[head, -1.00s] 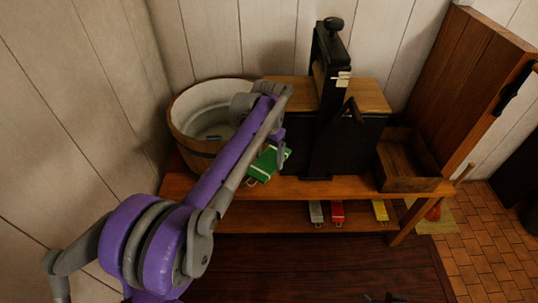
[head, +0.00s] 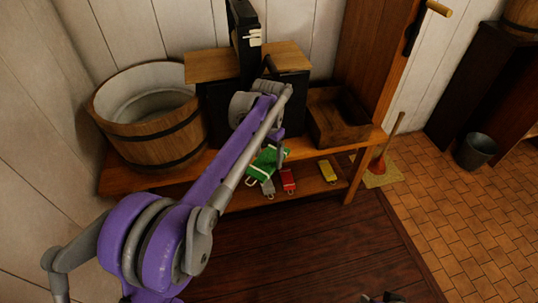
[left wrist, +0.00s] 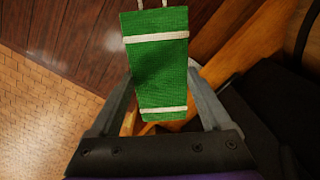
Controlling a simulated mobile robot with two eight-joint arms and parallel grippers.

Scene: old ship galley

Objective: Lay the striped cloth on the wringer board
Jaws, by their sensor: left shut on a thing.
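The striped cloth, green with white bands (head: 265,160), hangs from my left gripper (head: 281,150). In the left wrist view the cloth (left wrist: 160,65) lies between the two grey fingers, and the gripper is shut on it. The black wringer (head: 246,45) stands on the bench behind my forearm. Its wooden board (head: 212,66) shows on the left side and continues on the right (head: 287,55). The held cloth is lower than the board and in front of the bench, apart from the board. My forearm hides part of the wringer's front.
A wooden tub (head: 150,145) stands on the bench left of the wringer, and an open wooden box (head: 340,120) on the right. Red (head: 288,180) and yellow (head: 328,171) things lie on the lower shelf.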

